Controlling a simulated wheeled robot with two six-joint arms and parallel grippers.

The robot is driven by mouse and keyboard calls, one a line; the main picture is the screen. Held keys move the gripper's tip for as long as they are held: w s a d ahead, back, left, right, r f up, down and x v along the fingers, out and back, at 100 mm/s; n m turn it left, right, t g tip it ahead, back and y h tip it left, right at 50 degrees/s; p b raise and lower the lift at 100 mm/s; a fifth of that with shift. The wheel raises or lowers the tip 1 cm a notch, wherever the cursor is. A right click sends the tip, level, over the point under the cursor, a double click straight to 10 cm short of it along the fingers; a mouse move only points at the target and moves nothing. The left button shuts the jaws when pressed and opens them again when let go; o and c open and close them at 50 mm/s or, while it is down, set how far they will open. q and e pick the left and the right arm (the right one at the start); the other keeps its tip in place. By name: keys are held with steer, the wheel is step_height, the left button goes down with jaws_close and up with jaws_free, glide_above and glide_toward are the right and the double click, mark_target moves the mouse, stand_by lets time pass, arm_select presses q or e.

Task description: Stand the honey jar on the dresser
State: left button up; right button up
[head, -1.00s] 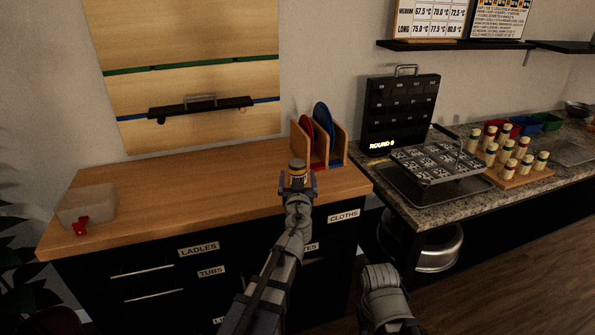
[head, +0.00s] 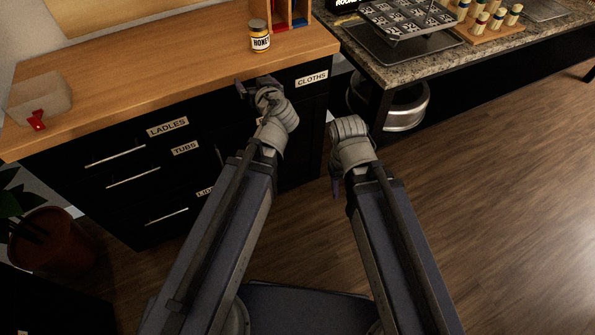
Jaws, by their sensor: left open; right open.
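The honey jar (head: 260,36) stands upright on the wooden top of the dresser (head: 165,68), close to its front edge and left of the wooden rack. Its label reads HONEY and faces me. My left gripper (head: 256,82) is open and empty, in front of the dresser's edge and apart from the jar. My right gripper (head: 335,185) hangs lower, right of the left one, in front of the dresser; its fingers are mostly hidden by its wrist.
A clear tub with a red clip (head: 40,100) sits at the dresser's left end. The rack (head: 287,12) stands behind the jar. A granite counter (head: 420,62) with a tray is at the right. A potted plant (head: 45,240) stands at lower left. The wood floor at right is clear.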

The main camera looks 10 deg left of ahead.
arm_select(q)
steer(key=s+d+f+m+g+h, duration=0.3)
steer(key=s+d+f+g, duration=0.3)
steer(key=s, duration=0.4)
steer(key=s+d+f+m+g+h, duration=0.3)
steer(key=s+d+f+m+g, duration=0.2)
steer(key=s+d+f, duration=0.4)
steer(key=shift+s+f+g, duration=0.15)
steer(key=shift+s+g, duration=0.65)
steer(key=shift+s, duration=0.15)
